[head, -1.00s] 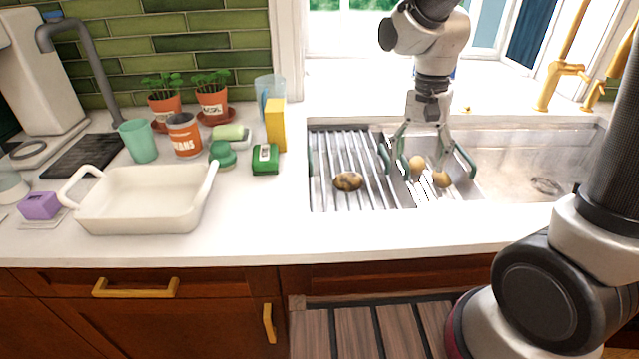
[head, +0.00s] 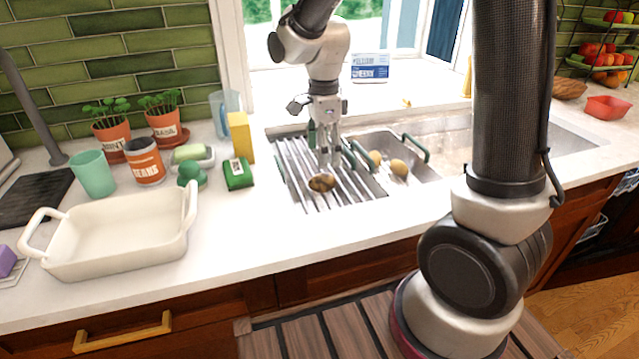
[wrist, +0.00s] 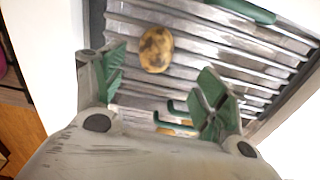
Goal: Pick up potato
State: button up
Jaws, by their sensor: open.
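A brown potato with dark patches (head: 322,182) lies on the ribbed metal rack (head: 345,200) over the sink. My gripper (head: 328,160) is just above and behind it, open and empty. In the wrist view, the potato (wrist: 156,49) shows beyond and between the spread green fingers, apart from both. Two paler potatoes, one at the back (head: 376,158) and one in front (head: 398,168), lie in the tray section to the right, clear of my gripper. In the wrist view they are mostly hidden by the right finger.
Green-handled tray walls (head: 415,147) stand right of my gripper. The counter in front of the rack is clear.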

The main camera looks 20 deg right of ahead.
aim_at(322, 176)
jog(key=f, duration=0.8)
jog(key=shift+s+a, duration=0.2)
jog(key=shift+s, duration=0.15)
jog(key=shift+r, duration=0.1)
jog(key=c, duration=1.2)
